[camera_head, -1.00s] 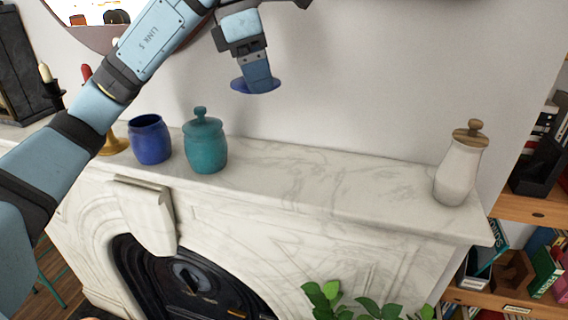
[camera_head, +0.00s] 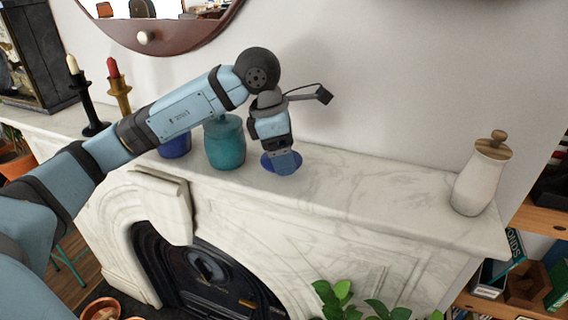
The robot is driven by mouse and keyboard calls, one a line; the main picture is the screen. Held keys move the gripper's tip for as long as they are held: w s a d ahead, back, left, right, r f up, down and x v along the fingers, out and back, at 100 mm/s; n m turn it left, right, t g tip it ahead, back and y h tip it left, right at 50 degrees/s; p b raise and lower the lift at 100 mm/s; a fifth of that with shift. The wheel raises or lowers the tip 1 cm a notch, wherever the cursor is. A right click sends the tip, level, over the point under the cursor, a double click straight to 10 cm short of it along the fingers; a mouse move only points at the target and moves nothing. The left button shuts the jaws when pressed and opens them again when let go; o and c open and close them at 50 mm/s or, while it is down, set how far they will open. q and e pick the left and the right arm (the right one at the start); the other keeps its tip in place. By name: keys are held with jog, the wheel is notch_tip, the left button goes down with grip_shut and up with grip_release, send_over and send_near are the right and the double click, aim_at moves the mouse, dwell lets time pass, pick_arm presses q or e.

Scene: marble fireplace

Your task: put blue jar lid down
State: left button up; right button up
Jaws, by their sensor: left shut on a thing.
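The blue jar lid (camera_head: 268,159) is at my left gripper's fingertips, low over the marble mantel (camera_head: 370,190), right of the teal jar. My left gripper (camera_head: 284,163) points down and is shut on the lid, covering much of it. I cannot tell whether the lid touches the marble. The blue jar (camera_head: 176,147) stands left of the teal jar, mostly hidden behind my left arm. My right gripper is not in view.
A white jar with a wooden lid (camera_head: 478,180) stands at the right end. Candle holders (camera_head: 92,115) stand at left. The mantel between gripper and white jar is clear.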

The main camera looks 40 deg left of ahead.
aim_at(284, 179)
pick_arm(q)
notch_tip(284, 179, down, 4)
jog(key=shift+r+p, duration=0.1)
jog(key=shift+p, duration=0.25)
jog(key=shift+f+b, duration=0.2)
jog(key=shift+b, duration=0.1)
jog(key=o, duration=0.8)
jog(key=shift+c, duration=0.2)
jog(key=shift+r, duration=0.45)
jog(key=b+v, duration=0.1)
jog(key=v, duration=1)
jog(key=shift+s+r, duration=0.1)
jog(key=shift+r, duration=0.15)
